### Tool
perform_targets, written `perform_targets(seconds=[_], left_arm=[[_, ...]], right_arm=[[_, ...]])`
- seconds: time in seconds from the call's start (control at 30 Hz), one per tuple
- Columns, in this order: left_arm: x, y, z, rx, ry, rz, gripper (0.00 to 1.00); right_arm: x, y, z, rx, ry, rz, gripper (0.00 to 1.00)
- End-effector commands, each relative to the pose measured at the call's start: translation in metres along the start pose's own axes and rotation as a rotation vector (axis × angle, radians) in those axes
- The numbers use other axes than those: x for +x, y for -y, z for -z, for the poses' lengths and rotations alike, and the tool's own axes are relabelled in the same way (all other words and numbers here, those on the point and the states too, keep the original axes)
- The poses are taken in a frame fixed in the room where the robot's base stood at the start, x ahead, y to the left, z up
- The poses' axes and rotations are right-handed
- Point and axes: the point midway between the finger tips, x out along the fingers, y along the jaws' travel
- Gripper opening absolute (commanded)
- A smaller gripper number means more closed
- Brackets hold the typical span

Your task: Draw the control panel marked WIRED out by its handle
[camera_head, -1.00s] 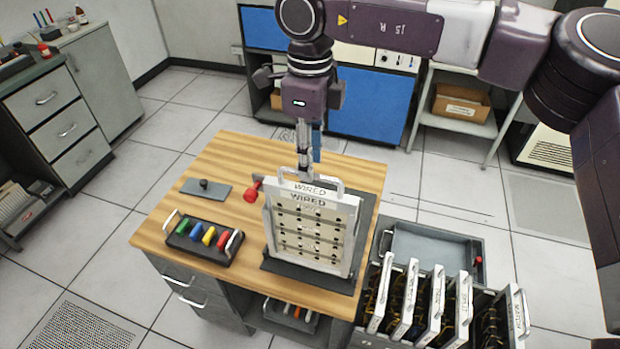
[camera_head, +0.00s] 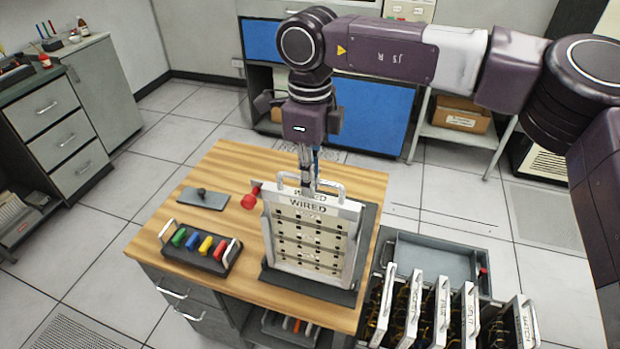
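The WIRED panel (camera_head: 309,242) is a pale, slotted upright plate in a dark stand (camera_head: 310,283) on the wooden desk. The word WIRED shows twice near its top, one line close behind the other. A light bar handle (camera_head: 335,186) spans its top edge. My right gripper (camera_head: 307,188) points straight down at the middle of this handle, its fingers overlapping it. The fingers show nearly edge-on, so I cannot tell whether they are closed on the handle. A red knob (camera_head: 249,201) sits at the stand's upper left. My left gripper is not in view.
A dark tray with coloured handles (camera_head: 202,248) and a small grey plate with a black knob (camera_head: 203,198) lie on the desk (camera_head: 240,165). Several labelled upright panels (camera_head: 441,312) stand in a rack at the lower right, beside an empty grey tray (camera_head: 436,262).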

Motion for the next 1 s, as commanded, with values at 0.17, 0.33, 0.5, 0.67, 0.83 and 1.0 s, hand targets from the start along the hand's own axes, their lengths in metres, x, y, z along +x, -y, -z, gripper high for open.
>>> perform_targets(seconds=[0.17,0.33,0.5,0.67,0.83,1.0], left_arm=[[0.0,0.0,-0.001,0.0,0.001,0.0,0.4],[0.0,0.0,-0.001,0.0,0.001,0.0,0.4],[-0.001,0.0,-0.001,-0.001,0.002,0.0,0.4],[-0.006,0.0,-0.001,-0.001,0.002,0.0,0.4],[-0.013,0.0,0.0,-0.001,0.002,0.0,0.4],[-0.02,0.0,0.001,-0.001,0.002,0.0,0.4]], right_arm=[[0.0,0.0,0.0,0.0,0.0,0.0,0.0],[0.0,0.0,0.0,0.0,0.0,0.0,0.0],[-0.004,0.001,-0.001,0.001,0.004,0.003,0.0],[-0.013,0.001,-0.001,0.001,0.005,0.003,0.0],[-0.026,0.001,-0.001,0.001,0.004,0.004,0.0],[-0.039,0.001,-0.001,0.001,0.006,0.003,0.0]])
